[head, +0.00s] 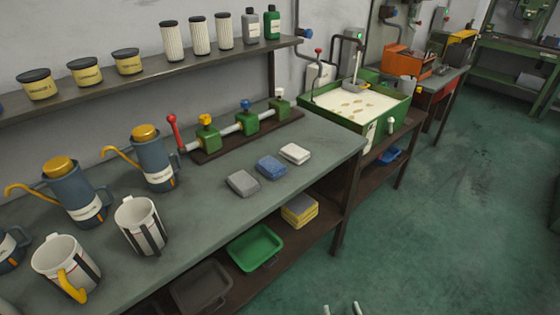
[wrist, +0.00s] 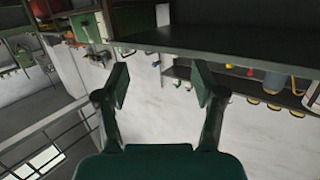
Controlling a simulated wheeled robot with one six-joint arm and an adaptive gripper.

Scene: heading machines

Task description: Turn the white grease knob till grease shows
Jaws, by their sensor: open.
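The white grease knob (head: 279,92) sits on top of the rightmost of three green valve blocks, at the back right of the bench. A yellow knob (head: 205,119) and a blue knob (head: 245,104) top the other two blocks. A pale pipe joins the blocks on a dark base board (head: 222,148). A red-handled lever (head: 172,128) stands at the left end. No grease can be made out at the blocks. My gripper (wrist: 160,84) is open and empty in the wrist view, with its fingers wide apart, away from the knob.
The grey bench (head: 200,215) carries jugs, mugs and folded cloths (head: 270,167). A shelf (head: 150,72) with tubs, filters and bottles hangs behind. A green tray of pale liquid (head: 352,103) stands to the right. The floor (head: 460,210) at the right is clear.

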